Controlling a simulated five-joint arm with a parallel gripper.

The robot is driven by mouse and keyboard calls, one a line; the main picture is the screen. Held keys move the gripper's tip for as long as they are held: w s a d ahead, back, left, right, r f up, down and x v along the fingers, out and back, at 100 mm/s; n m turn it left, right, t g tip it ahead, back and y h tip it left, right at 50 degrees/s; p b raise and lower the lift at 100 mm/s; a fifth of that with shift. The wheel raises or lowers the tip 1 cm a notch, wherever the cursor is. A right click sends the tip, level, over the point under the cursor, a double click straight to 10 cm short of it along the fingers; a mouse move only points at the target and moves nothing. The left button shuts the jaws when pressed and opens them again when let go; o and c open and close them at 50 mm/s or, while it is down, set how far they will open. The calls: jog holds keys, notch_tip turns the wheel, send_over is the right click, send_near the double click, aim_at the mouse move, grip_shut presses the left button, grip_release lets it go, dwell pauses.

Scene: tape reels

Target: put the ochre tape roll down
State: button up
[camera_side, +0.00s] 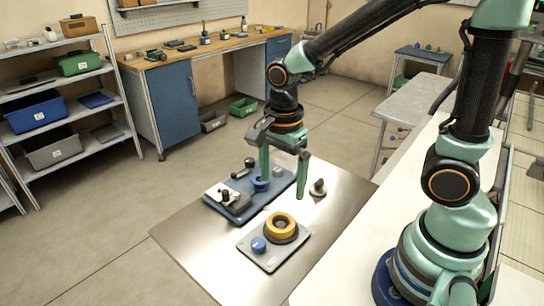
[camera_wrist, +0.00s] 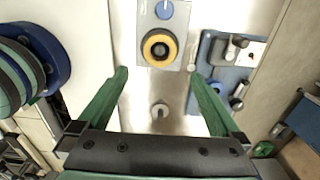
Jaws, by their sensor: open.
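The ochre tape roll (camera_side: 271,228) lies flat on a dark round base on a grey plate (camera_side: 268,262), which rests on the metal table. The roll (camera_wrist: 148,46) also shows in the wrist view, top centre, as a ring with a dark middle. A blue knob (camera_side: 258,245) is on the same plate. My gripper (camera_side: 284,188) is open and empty, its two green fingers hanging above and behind the roll in the side view. In the wrist view, my gripper (camera_wrist: 160,76) has its fingers wide apart, with the roll beyond the tips and nothing held.
A blue board (camera_side: 222,207) with dark fittings and a blue ring (camera_side: 260,184) is left of the fingers in the side view. A small post with a dark knob (camera_side: 318,187) stands to the right; it also shows between the fingers (camera_wrist: 159,111).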

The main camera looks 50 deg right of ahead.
jog(key=s+d+r+n+t, duration=0.1)
jog(key=d+r+n+t, duration=0.1)
jog(key=r+n, duration=0.3)
jog(key=s+d+r+n+t, duration=0.1)
jog(key=d+r+n+t, duration=0.2)
jog(key=n, duration=1)
notch_tip(320, 180, up, 3)
jog(key=shift+t, duration=0.3)
jog(key=shift+s, duration=0.1)
jog(key=shift+c, duration=0.3)
dwell(0.3)
